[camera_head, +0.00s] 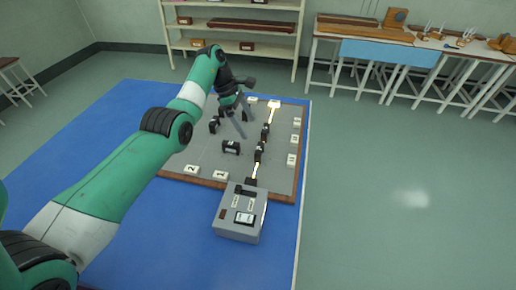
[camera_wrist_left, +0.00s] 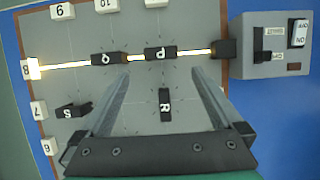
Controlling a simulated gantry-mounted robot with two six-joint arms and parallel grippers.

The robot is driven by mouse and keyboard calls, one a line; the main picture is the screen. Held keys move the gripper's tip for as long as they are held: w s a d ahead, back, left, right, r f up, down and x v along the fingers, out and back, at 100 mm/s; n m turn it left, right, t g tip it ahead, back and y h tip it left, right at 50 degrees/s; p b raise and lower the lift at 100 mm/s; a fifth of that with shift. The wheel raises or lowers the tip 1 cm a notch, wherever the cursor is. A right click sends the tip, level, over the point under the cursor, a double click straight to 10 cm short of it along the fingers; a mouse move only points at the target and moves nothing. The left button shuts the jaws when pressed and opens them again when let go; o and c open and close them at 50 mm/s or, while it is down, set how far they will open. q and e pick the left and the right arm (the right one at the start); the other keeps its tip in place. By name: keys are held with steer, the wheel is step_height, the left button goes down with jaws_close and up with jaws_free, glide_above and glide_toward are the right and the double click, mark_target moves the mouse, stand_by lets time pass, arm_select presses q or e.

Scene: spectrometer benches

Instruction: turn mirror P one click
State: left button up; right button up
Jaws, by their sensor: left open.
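Mirror P (camera_head: 259,152) is a small black block on the grey board, in line with the lit beam and nearest the grey source box. In the left wrist view, mirror P (camera_wrist_left: 160,54) lies just beyond the fingertips, its letter upside down. My left gripper (camera_head: 247,129) is open and empty above the board, pointing down. In the left wrist view its two fingers (camera_wrist_left: 160,70) are spread wide, with mirror R (camera_wrist_left: 165,105) showing between them. The fingers look apart from mirror P. My right gripper is not in view.
Mirror Q (camera_wrist_left: 108,58) stands in the same beam, which ends at lit marker 8 (camera_wrist_left: 32,69). Mirror S (camera_wrist_left: 72,111) is at the left. The source box (camera_head: 240,212) sits at the board's near edge. Numbered white blocks line the board's rim (camera_head: 228,187).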

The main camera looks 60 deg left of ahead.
mark_target(260, 148)
arm_select(q)
steer(key=b+x, duration=0.4)
steer(key=x, duration=0.6)
steer(key=shift+w+d+f, duration=0.1)
steer(key=shift+w+f, duration=0.05)
steer(key=shift+f, duration=0.05)
steer(key=c, duration=1.2)
steer(key=shift+o, duration=0.2)
steer(key=r+n+p, duration=0.1)
steer(key=p, duration=0.7)
steer(key=shift+n+y, duration=0.3)
steer(key=shift+n, duration=0.1)
steer(key=n+p, duration=0.2)
steer(key=p, duration=0.2)
steer(key=n+t+y+p, duration=0.1)
steer(key=n+p, duration=0.1)
steer(key=p, duration=0.2)
steer(key=shift+d+f+y+p, duration=0.15)
steer(key=shift+d+y+p, duration=0.05)
steer(key=shift+y+p, duration=0.1)
steer(key=shift+f+n+p, duration=0.15)
steer(key=shift+n+p, duration=0.5)
steer(key=shift+n, duration=0.05)
steer(key=shift+f+n+y+p, duration=0.15)
steer(key=shift+n+y+p, duration=0.55)
steer(key=shift+p, duration=0.95)
